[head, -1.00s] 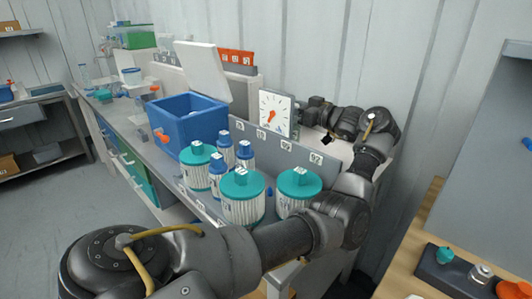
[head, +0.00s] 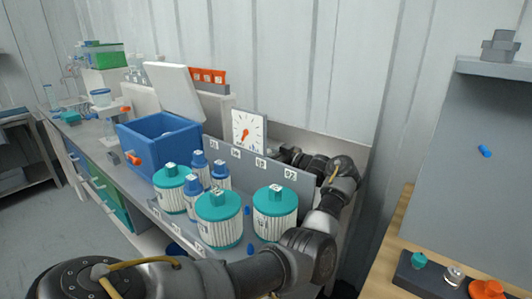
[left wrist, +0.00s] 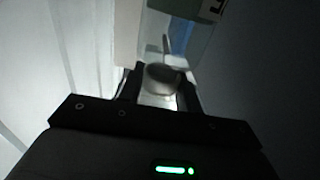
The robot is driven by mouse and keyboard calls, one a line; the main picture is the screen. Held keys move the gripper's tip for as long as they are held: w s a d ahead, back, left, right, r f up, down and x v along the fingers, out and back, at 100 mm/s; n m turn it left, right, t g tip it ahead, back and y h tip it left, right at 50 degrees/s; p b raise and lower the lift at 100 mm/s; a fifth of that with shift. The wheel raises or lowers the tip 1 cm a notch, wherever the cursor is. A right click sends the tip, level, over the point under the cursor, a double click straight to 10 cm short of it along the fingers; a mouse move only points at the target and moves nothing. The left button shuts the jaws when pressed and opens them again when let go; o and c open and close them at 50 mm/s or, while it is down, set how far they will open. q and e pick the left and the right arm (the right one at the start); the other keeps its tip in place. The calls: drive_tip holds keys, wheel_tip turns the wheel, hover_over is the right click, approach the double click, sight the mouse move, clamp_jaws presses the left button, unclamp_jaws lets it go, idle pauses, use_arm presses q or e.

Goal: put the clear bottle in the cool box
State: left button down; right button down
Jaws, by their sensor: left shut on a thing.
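My left gripper (left wrist: 158,92) is shut on the pale, rounded neck or cap end of the clear bottle (left wrist: 172,40) in the left wrist view. The bottle's see-through body extends beyond the fingers, with a blue patch behind or in it and part of a dark green and white label. In the head view my left arm bends back leftward behind the grey numbered panel, and its fingers and the bottle are hidden. The blue cool box (head: 155,148) stands on the bench left of the panel, its white lid (head: 174,90) raised. My right gripper is not in view.
Teal-capped ribbed vessels (head: 219,218) and blue-capped smaller ones (head: 194,198) crowd the bench in front of the grey panel (head: 255,170). A white dial gauge (head: 248,132) stands behind the panel. An orange rack (head: 207,76) is beyond the lid.

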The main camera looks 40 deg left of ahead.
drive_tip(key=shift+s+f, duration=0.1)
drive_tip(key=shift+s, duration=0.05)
use_arm(q)
drive_tip(key=shift+f, duration=0.1)
drive_tip(key=c, duration=1.4)
unclamp_jaws()
drive_tip(key=o, duration=0.4)
drive_tip(key=shift+o, duration=0.2)
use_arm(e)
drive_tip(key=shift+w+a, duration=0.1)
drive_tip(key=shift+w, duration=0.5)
